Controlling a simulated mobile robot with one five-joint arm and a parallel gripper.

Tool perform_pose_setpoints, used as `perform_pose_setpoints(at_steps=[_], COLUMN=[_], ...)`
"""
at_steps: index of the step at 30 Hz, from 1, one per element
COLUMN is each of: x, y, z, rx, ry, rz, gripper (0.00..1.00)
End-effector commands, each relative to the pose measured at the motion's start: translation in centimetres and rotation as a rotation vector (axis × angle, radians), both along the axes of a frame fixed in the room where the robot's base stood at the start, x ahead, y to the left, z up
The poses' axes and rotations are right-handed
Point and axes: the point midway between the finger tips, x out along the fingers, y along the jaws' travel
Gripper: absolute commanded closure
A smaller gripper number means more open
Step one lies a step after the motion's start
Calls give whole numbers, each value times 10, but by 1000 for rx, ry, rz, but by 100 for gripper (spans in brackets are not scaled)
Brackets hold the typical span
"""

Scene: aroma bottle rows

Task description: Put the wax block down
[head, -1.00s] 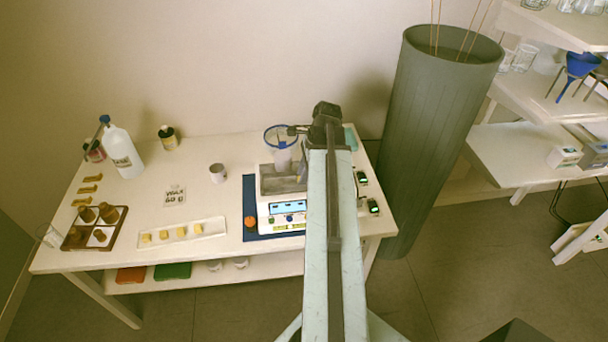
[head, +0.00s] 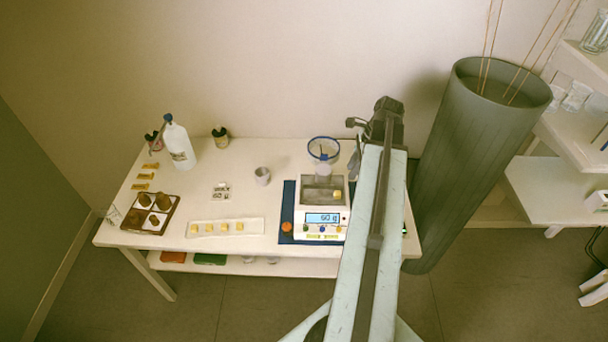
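A small pale yellow wax block (head: 338,194) lies at the right side of the pan on the white scale (head: 320,217), whose display seems to read 60 g. Several similar wax blocks sit in a row on a long white tray (head: 252,227) to the left. My gripper (head: 353,123) is at the far end of my arm, up and right of the scale and clear of the block. Its fingers are small and dark, and I cannot tell whether they are open. I see nothing held between them.
A blue-rimmed clear vessel (head: 323,150) stands behind the scale pan. A grey cup (head: 262,176), a white bottle (head: 178,145) and a brown compartment tray (head: 150,214) stand to the left. A tall grey-green cylinder (head: 470,160) rises right of the table.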

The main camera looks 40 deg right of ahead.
Motion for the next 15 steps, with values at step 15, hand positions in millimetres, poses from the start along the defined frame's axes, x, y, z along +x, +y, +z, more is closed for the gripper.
perform_pose_setpoints(at_steps=[15], x=[122], y=[263], z=[-9], rx=[-234], ry=[-92], rz=[1356], gripper=[70])
